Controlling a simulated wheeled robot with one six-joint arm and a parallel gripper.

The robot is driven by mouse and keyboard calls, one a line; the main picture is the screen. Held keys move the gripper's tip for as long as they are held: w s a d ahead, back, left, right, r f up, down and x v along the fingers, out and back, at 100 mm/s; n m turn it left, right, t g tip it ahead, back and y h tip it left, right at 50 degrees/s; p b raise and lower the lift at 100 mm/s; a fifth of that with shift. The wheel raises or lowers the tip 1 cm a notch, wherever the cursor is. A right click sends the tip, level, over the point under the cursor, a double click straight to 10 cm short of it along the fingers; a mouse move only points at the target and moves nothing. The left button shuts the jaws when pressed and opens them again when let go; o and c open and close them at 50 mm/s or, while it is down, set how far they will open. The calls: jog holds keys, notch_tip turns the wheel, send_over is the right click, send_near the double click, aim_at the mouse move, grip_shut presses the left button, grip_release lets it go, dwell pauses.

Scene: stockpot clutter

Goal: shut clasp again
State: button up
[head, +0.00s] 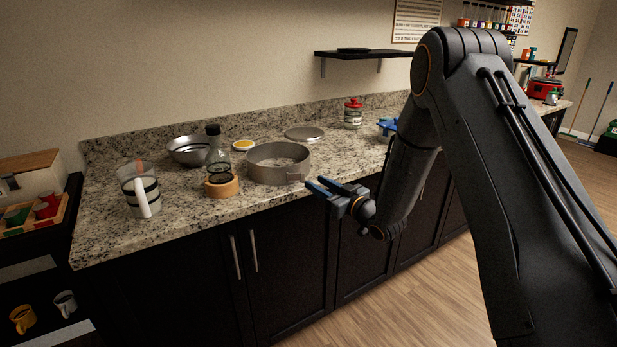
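A grey round pan ring (262,172), like a springform side, stands on the granite counter. A small clasp (295,178) sticks out from its front right wall. Whether the clasp is open or shut is too small to tell. My gripper (314,184) is just to the right of the clasp, at the counter's front edge. Its two blue-tipped fingers point left toward the clasp and are apart, with nothing seen between them. Whether a fingertip touches the clasp cannot be told.
A glass bottle (217,158) behind a wooden ring (222,186), a measuring jug (140,190), a steel bowl (188,150) and a yellow-topped dish (243,145) crowd the left. A flat grey disc (304,133) and red-lidded jar (353,113) are behind. The front right counter is clearer.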

aim_at(304, 176)
jog(key=shift+p+x, duration=0.6)
jog(key=shift+x, duration=2.05)
jog(key=shift+w, duration=0.1)
grip_shut()
